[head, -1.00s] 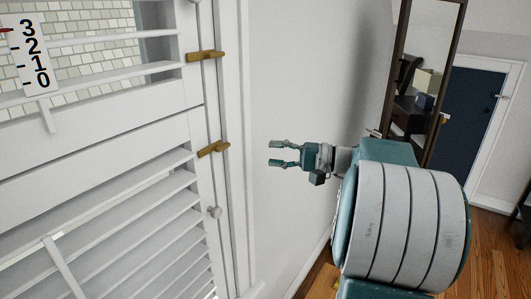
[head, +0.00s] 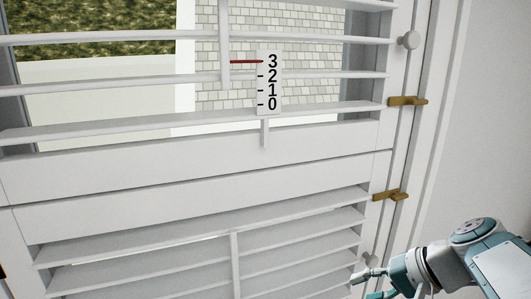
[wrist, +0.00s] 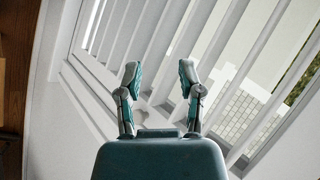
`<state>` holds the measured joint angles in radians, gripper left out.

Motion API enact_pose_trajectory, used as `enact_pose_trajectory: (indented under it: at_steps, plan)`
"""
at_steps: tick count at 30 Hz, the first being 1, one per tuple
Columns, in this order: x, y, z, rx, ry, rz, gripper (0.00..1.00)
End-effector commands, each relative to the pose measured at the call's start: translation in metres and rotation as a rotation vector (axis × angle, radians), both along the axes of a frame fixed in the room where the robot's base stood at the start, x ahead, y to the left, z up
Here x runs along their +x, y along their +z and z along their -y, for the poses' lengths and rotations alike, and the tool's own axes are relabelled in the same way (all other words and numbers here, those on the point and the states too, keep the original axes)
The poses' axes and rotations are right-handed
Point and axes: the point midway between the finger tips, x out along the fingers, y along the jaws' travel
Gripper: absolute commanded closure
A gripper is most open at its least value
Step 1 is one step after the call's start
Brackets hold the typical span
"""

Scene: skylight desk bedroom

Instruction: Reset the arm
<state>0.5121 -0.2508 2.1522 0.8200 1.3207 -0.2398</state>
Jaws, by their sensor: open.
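My gripper (head: 368,284) is at the lower right of the head view, partly cut off by the bottom edge. In the wrist view my gripper (wrist: 160,80) has its two fingers apart, with nothing between them. It points toward the white louvred shutter (head: 190,165), which fills most of the head view. The shutter's slats (wrist: 205,40) show behind the fingers in the wrist view. I cannot tell the exact gap between fingertips and shutter.
A scale card (head: 269,82) marked 0 to 3 with a red pointer (head: 245,62) at 3 is on the upper shutter. Brass latches (head: 407,101) and a white knob (head: 408,40) sit on the right frame. Bare wall (head: 470,150) lies to the right.

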Motion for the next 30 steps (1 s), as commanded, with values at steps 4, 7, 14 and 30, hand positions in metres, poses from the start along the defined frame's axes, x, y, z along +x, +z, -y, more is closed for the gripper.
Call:
enact_pose_trajectory:
  at_steps: [4, 7, 14, 30]
  plan:
    - [-0.042, -0.023, -0.028, -0.273, 0.103, -0.011, 0.51]
    - [-0.065, -0.035, -0.033, -0.456, 0.164, 0.025, 0.51]
    - [-0.095, -0.048, -0.032, -0.782, 0.269, 0.182, 0.51]
    - [-0.099, -0.049, -0.03, -0.863, 0.292, 0.238, 0.51]
